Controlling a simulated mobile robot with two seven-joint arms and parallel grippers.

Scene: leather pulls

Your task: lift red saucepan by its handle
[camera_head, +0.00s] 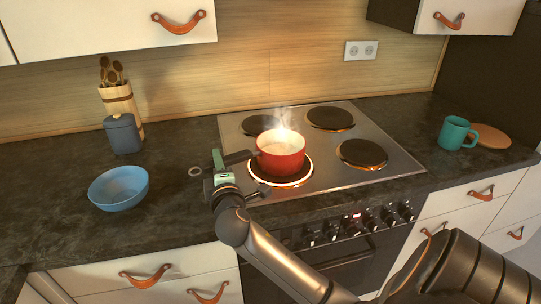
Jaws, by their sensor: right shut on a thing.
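The red saucepan (281,159) stands on the front left burner of the stovetop, and the ring around its base glows. Steam rises from its pale contents. Its dark handle (240,157) points left, past the edge of the stovetop, with a ring at its end. My right gripper (219,166) is shut on the handle, left of the pan. The gripper hides part of the handle. I cannot tell any gap between pan and burner. My left gripper is not in view.
A blue bowl (118,188) is left of my right gripper. Behind it stand a blue-grey canister (123,135) and a holder with wooden spoons (118,98). A green mug (456,133) and a round wooden board (490,136) are at the right. Other burners are empty.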

